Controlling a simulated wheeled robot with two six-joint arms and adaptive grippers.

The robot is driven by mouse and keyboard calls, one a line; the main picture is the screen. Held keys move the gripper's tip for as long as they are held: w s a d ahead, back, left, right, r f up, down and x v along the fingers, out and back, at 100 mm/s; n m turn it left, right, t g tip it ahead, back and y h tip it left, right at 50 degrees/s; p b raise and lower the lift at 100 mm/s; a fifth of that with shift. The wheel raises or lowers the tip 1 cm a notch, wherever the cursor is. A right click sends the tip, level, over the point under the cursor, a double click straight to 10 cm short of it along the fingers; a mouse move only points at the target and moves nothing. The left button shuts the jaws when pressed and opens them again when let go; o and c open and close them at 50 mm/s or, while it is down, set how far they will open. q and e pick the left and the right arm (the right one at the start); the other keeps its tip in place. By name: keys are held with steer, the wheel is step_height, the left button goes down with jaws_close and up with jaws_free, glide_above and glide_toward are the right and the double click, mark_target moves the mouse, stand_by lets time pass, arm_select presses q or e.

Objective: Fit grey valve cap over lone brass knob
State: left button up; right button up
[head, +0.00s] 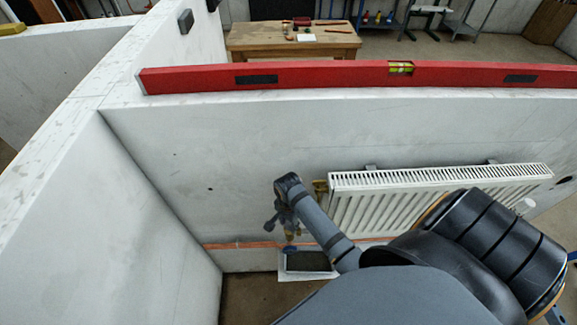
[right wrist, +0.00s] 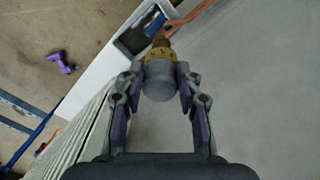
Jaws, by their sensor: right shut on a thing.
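My right gripper (head: 284,216) reaches down beside the left end of the radiator in the head view. In the right wrist view, its two fingers (right wrist: 160,72) are shut on the grey valve cap (right wrist: 158,84), one on each side. The brass knob (right wrist: 159,55) shows just beyond the cap, in line with it. The cap's near end hides part of the knob, so I cannot tell how far the cap sits over it. In the head view some brass (head: 291,236) shows below the gripper. My left gripper is not in view.
The white radiator (head: 440,198) hangs on the wall right of the gripper. Another brass fitting (head: 320,187) is at its upper left. A copper pipe (head: 245,245) runs low along the wall. A tray (head: 307,263) lies below. A red level (head: 330,76) rests on the wall top.

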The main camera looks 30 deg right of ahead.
steer(key=shift+f, duration=0.15)
steer(key=shift+w+f, duration=0.1)
steer(key=shift+f, duration=0.25)
stand_by(0.3)
steer(key=shift+f, duration=0.35)
steer(key=shift+f, duration=0.25)
steer(key=shift+f, duration=0.35)
stand_by(0.4)
